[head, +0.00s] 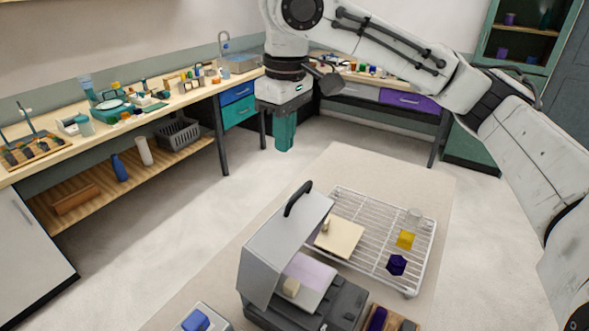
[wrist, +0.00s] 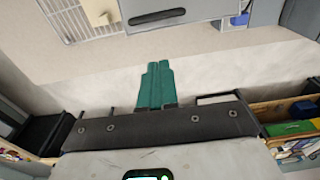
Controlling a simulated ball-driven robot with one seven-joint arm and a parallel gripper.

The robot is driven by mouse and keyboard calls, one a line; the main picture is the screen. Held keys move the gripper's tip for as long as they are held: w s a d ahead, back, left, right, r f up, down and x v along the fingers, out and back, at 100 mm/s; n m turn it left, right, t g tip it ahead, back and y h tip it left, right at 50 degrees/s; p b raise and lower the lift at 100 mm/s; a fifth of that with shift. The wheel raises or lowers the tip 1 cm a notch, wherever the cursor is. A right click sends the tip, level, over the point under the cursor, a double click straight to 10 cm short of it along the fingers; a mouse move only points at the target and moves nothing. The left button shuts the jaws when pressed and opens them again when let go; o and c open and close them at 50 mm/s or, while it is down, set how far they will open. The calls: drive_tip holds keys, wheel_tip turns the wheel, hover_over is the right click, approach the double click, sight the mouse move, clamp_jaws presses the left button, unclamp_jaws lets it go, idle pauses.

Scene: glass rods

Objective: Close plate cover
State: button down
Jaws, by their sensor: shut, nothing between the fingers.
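The plate cover (head: 285,245) is a light grey lid with a black bar handle (head: 298,198). It stands raised and tilted over a dark grey device (head: 345,308), where a pale purple plate (head: 312,270) and a small beige block (head: 291,287) show. In the wrist view the black handle (wrist: 157,17) and part of the grey cover show at the top. My gripper (head: 285,148) has teal fingers, pressed together and empty. It points down in the air, apart from the cover and farther back. Its fingers also show in the wrist view (wrist: 157,66).
A white wire rack (head: 425,230) right of the cover holds a cream plate (head: 339,239), a yellow piece (head: 405,240) and a dark blue piece (head: 397,264). A cluttered bench (head: 150,108) runs along the left wall. Purple drawers (head: 413,99) stand behind. Floor between is clear.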

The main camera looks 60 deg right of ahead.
drive_tip(key=f, duration=0.2)
drive_tip(key=s+f, duration=0.1)
drive_tip(key=f, duration=0.1)
drive_tip(key=s+f+p, duration=0.1)
drive_tip(key=f, duration=0.1)
drive_tip(key=shift+f, duration=0.15)
drive_tip(key=shift+s+f, duration=0.3)
drive_tip(key=shift+f, duration=0.2)
